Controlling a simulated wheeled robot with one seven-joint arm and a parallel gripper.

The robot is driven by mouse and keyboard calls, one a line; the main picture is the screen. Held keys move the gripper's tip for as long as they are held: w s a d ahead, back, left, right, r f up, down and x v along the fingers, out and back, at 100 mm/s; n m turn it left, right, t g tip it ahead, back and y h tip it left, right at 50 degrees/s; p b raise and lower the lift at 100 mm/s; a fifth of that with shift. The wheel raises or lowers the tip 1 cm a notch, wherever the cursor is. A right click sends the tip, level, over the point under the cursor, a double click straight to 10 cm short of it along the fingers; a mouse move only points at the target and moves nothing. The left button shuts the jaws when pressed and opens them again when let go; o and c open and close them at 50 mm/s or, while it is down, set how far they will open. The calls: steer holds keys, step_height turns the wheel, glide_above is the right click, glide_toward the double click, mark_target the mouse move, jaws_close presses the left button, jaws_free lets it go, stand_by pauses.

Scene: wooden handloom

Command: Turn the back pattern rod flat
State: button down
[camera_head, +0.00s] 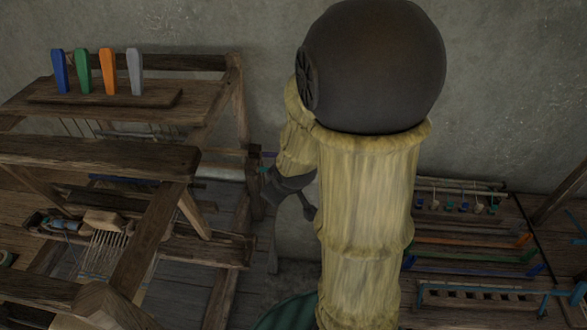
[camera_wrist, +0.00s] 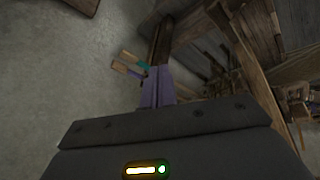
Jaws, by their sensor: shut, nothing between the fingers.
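The wooden loom (camera_head: 150,150) stands at the left in the head view. Small teal and purple rod ends (camera_head: 266,156) show at its right post. In the wrist view two tan paddle-like rod ends (camera_wrist: 128,62) stick out beside the loom's dark post (camera_wrist: 161,40), one with teal and one with purple. I cannot tell which is the back pattern rod, or whether it is flat. My gripper (camera_head: 268,181) is close to this post, partly hidden by my arm. In the wrist view its fingers (camera_wrist: 157,87) are shut and empty, just short of the rod ends.
Blue, green, orange and grey upright pieces (camera_head: 97,72) stand on the loom's top shelf. A rack of coloured rods (camera_head: 470,240) lies at the right by the wall. The grey wall (camera_head: 500,80) is behind. My arm hides the middle of the head view.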

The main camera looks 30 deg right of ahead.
steer(key=w+d+f+n+t+y+b, duration=0.4)
steer(key=d+f+n+t+b, duration=0.7)
steer(key=n+b, duration=0.3)
steer(key=shift+w+d+f+n+t, duration=0.35)
steer(key=shift+d+f+n, duration=0.3)
steer(key=shift+n, duration=0.25)
steer(key=shift+w+a, duration=0.1)
